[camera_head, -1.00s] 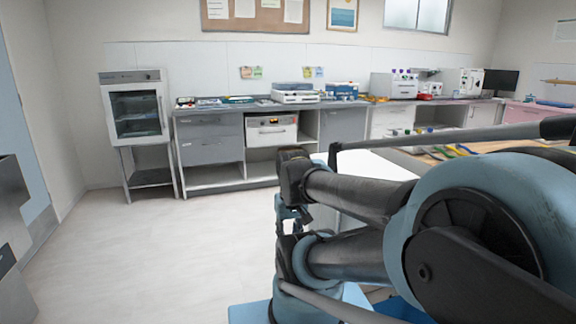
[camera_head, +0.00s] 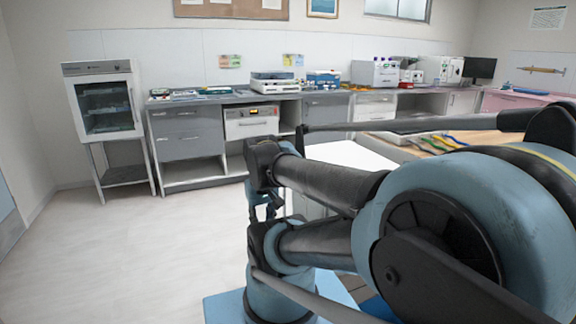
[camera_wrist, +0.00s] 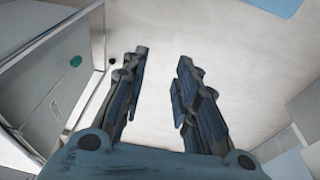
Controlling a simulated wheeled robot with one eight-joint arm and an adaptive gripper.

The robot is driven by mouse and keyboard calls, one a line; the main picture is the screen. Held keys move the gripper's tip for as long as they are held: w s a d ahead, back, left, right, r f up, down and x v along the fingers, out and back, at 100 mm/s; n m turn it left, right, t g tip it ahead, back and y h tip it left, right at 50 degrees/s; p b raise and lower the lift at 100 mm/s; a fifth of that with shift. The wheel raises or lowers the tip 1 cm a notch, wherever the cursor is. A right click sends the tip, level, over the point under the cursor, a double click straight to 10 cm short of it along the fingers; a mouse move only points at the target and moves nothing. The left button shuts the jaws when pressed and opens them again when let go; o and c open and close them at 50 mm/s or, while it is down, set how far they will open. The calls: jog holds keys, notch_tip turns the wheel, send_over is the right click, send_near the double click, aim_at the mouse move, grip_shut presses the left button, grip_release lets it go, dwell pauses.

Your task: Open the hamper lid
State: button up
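I cannot surely tell which thing is the hamper. A white box-like thing with a flat top (camera_head: 345,154) stands behind my arm in the head view, mostly hidden by it. In the wrist view a pale panelled box (camera_wrist: 65,85) with a green dot stands at the left, close beside my gripper; I cannot tell if it is the same thing. No lid is clearly seen raised. My gripper (camera_wrist: 162,56) has its two fingers apart with bare floor between them, touching nothing visible. In the head view it is mostly hidden behind my arm.
A glass-fronted cabinet (camera_head: 106,102) on a stand and a grey counter (camera_head: 187,140) with equipment line the far wall. A wooden-topped table (camera_head: 440,146) with coloured items is behind my arm at right. The pale floor (camera_head: 110,250) at left is clear.

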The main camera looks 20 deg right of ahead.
jog(key=w+d+r+h, duration=0.3)
jog(key=w, duration=0.4)
jog(key=w+d+r+n+g+h, duration=0.1)
jog(key=w+d+r+h, duration=0.15)
jog(key=w, duration=0.45)
jog(key=w+d+r+h, duration=0.2)
jog(key=w+d+h, duration=0.15)
jog(key=w, duration=0.45)
jog(key=w+a+f+m+h, duration=0.1)
jog(key=w+f+h, duration=0.15)
jog(key=w, duration=0.65)
jog(key=w+a+f+h, duration=0.15)
jog(key=w+h, duration=0.25)
jog(key=w, duration=0.5)
jog(key=shift+g, duration=0.3)
jog(key=d+f, duration=0.1)
jog(key=d, duration=0.4)
jog(key=d+f, duration=0.1)
jog(key=d, duration=0.5)
jog(key=d+f, duration=0.1)
jog(key=d, duration=0.5)
jog(key=shift+w+f, duration=0.15)
jog(key=shift+f, duration=0.2)
jog(key=shift+c, duration=0.3)
grip_shut()
